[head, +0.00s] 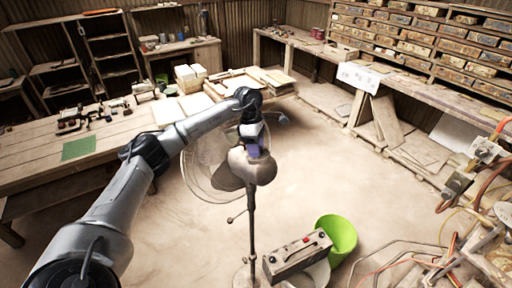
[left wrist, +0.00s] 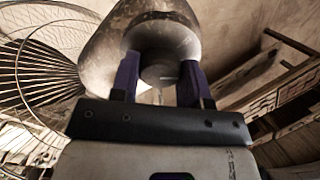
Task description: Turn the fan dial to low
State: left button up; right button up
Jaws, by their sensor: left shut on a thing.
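The fan is a pedestal fan with a wire cage (head: 199,168), a rounded, worn motor housing (head: 262,172) and a thin dark pole (head: 251,225). My left gripper (head: 256,152) reaches down from above onto the housing. In the left wrist view my left gripper (left wrist: 158,82) has its two purple fingers on either side of a round grey knob, the fan dial (left wrist: 158,73), which projects from the housing (left wrist: 155,35). The fingers are shut on it. Its markings and setting cannot be read. My right gripper is not in view.
A bright green bucket (head: 337,238) and a grey box with a red switch (head: 298,255) stand by the fan's base. Hoses and machinery (head: 470,235) fill the lower right. A long workbench (head: 110,142) runs along the left. The middle floor is open.

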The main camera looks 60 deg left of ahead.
pick_arm(q)
jog(key=o, duration=0.9)
jog(key=shift+o, duration=0.2)
jog(key=shift+a+r, duration=0.15)
jog(key=shift+r, duration=0.3)
jog(key=v, duration=1.3)
jog(key=shift+p, duration=0.45)
